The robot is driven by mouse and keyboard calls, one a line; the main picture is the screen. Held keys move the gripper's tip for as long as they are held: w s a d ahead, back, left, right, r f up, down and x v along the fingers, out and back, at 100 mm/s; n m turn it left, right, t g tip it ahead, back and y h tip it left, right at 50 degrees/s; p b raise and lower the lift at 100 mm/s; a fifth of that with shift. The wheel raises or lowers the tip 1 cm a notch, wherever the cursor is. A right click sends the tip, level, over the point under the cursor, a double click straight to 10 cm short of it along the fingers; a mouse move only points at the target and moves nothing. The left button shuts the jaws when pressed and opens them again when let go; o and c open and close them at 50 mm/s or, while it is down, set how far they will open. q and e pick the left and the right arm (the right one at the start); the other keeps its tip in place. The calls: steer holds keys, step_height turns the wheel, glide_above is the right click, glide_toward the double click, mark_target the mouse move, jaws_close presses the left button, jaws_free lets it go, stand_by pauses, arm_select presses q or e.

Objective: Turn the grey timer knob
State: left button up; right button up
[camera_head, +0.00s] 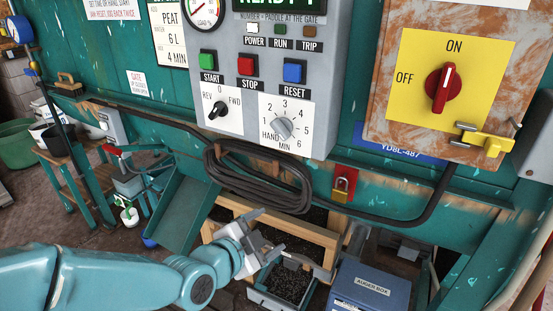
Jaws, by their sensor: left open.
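The grey timer knob (283,128) sits on a white dial plate (304,137) with numbers, low on the right of the grey control panel. Its plate reads HAND and MIN. My left gripper (268,233) is below the panel and below the knob, clearly apart from it. Its fingers are spread and nothing shows between them. My teal left arm comes in from the lower left. My right gripper is out of view.
A black REV/FWD switch (217,110) is left of the knob, with green, red and blue buttons above. A coiled black cable (258,180) hangs between gripper and panel. A blue auger box (368,290) stands below.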

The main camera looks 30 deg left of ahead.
mark_target(278, 132)
arm_select(q)
steer(key=s+a+r+t+y+p, duration=0.1)
steer(key=s+a+r+t, duration=0.1)
steer(key=r, duration=0.7)
steer(key=s+a+r+t+p, duration=0.1)
steer(key=s+r+t, duration=0.15)
steer(key=r, duration=0.55)
steer(key=shift+n, duration=0.3)
steer(key=w+p, duration=0.5)
steer(key=w, duration=1.1)
steer(key=shift+a, duration=0.1)
steer(key=c, duration=1.1)
steer(key=shift+o, duration=0.3)
